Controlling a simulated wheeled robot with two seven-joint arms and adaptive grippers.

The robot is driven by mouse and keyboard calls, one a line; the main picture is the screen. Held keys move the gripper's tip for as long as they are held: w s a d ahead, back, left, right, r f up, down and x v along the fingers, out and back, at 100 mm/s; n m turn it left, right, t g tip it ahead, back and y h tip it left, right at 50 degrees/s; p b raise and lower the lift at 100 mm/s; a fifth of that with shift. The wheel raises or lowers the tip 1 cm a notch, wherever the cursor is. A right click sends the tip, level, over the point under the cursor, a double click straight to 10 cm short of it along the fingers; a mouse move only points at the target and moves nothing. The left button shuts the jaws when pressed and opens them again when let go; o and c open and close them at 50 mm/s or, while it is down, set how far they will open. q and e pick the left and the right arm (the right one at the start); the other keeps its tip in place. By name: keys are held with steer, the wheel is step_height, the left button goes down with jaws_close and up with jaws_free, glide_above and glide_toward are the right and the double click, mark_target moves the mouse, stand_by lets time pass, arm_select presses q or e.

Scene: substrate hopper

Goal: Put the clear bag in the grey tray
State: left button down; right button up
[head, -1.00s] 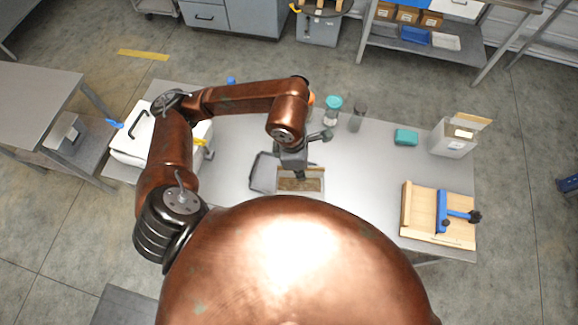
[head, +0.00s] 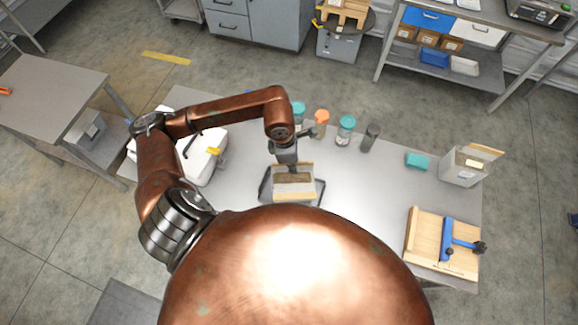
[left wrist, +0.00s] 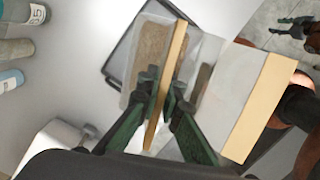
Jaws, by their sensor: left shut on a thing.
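My left gripper (head: 287,163) is shut on the top edge of the clear bag (head: 293,178), which has brown contents. In the left wrist view the green-black fingers (left wrist: 164,95) pinch a tan strip along the bag (left wrist: 152,45). The grey tray (head: 264,191) has a dark rim and lies on the table behind and below the bag, which hides most of it. The tray's rim also shows in the left wrist view (left wrist: 122,52). I cannot tell whether the bag touches the tray. My right gripper (left wrist: 284,25) seems to show small at the top right there, its opening unclear.
A pale panel with a tan edge (left wrist: 225,95) is close beside the bag. Several jars (head: 346,130) stand behind. A white lidded box (head: 203,155) is at left. A teal block (head: 417,160), a clear container (head: 466,166) and a wooden fixture (head: 428,245) are at right. The middle right table is clear.

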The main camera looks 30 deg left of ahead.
arm_select(q)
steer(key=shift+w+a+f, duration=0.3)
steer(key=shift+a+f, duration=0.15)
steer(key=shift+f, duration=0.15)
steer(key=shift+w+a+f, duration=0.3)
steer(key=shift+a+f, duration=0.15)
steer(key=shift+f, duration=0.15)
steer(key=f, duration=0.1)
steer(key=f+p, duration=0.2)
steer(key=shift+w+a+f, duration=0.1)
steer(key=shift+a, duration=0.2)
steer(key=shift+f, duration=0.4)
steer(key=c, duration=2.1)
jaws_free()
